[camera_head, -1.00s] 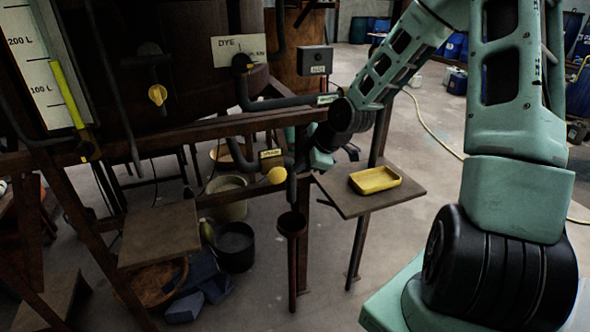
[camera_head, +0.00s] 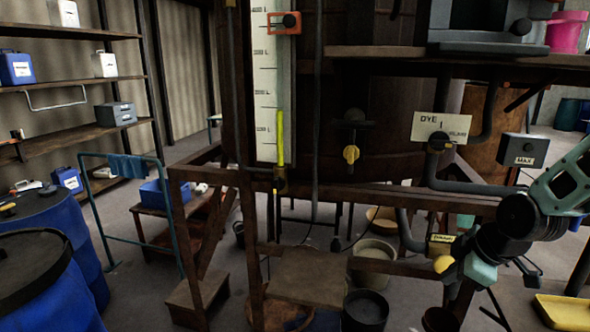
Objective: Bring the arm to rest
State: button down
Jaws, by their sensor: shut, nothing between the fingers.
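My arm comes in from the right edge, green with black joints. Its end, my gripper (camera_head: 455,273), points down and left beside the drain pipe of the dye vat. It looks small and dark against the pipes, with nothing seen held in it. A yellow round knob (camera_head: 443,263) on the drain valve lies right at the gripper's tip in the picture; I cannot tell whether they touch. The valve's yellow tag (camera_head: 441,238) is just above.
The vat's wooden frame (camera_head: 390,196) and pipes stand close to the arm. A yellow tray (camera_head: 566,312) is at the lower right. A dark bucket (camera_head: 365,311) and a pale bucket (camera_head: 374,262) stand below. Blue drums (camera_head: 62,290) and a teal rail (camera_head: 138,215) are left.

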jog(key=s+a+r+m+g+h, duration=0.1)
jog(key=s+a+r+m+g, duration=0.1)
jog(key=s+a, duration=0.7)
jog(key=s+a+r+m+g, duration=0.2)
jog(key=s+a+r, duration=0.3)
jog(key=s+a, duration=0.5)
jog(key=s, duration=0.6)
jog(key=shift+a+g+h, duration=0.3)
jog(key=shift+g+h, duration=0.1)
dwell(1.4)
